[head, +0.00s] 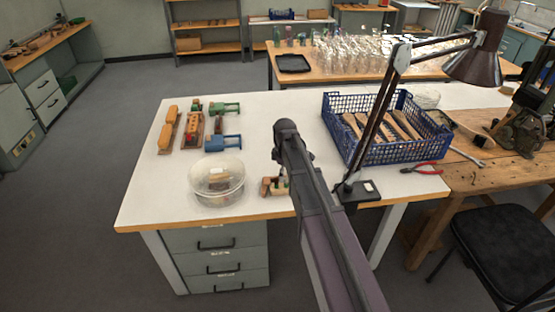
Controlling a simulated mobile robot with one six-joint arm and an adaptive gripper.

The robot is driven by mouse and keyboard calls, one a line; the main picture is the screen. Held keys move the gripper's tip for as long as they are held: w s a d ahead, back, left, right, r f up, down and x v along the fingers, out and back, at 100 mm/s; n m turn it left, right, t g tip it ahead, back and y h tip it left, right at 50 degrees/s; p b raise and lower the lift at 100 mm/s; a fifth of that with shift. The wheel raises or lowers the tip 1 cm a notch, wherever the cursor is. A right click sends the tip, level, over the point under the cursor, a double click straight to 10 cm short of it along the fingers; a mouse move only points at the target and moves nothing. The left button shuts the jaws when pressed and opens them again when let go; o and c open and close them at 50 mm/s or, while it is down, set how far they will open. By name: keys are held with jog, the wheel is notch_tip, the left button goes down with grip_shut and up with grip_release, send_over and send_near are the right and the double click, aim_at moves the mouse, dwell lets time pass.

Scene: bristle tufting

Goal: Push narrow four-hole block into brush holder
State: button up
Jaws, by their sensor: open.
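My gripper (279,157) is at the end of my arm over the white table, above and slightly behind a small wooden fixture. It is small and partly covered by my own arm; the jaws are open. The small wooden fixture (268,186), with red and green parts, stands near the table's front edge and is partly hidden by my arm. It may be the brush holder, but I cannot tell for sure. Another wooden fixture (192,131) with reddish parts lies at the left. The narrow four-hole block cannot be made out at this size.
A clear bowl (217,174) stands left of my arm. Yellow pieces (166,136), a green tool (224,108) and a blue tool (225,142) lie behind it. A blue crate (357,157) of brushes, a desk lamp (478,52) and red-handled pliers (427,169) are right.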

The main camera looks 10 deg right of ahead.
aim_at(278, 187)
jog(key=w+n, duration=0.1)
jog(key=w, duration=0.1)
jog(key=w+a+n, duration=0.1)
jog(key=w, duration=0.1)
jog(key=w+n, duration=0.2)
jog(key=shift+a+r+p, duration=0.25)
jog(key=shift+r+p, duration=0.05)
jog(key=shift+r, duration=0.1)
jog(key=shift+f, duration=0.2)
notch_tip(278, 187, down, 13)
jog(key=b, duration=1.3)
jog(key=shift+f+b, duration=0.2)
jog(key=shift+b, duration=0.2)
jog(key=c, duration=1.2)
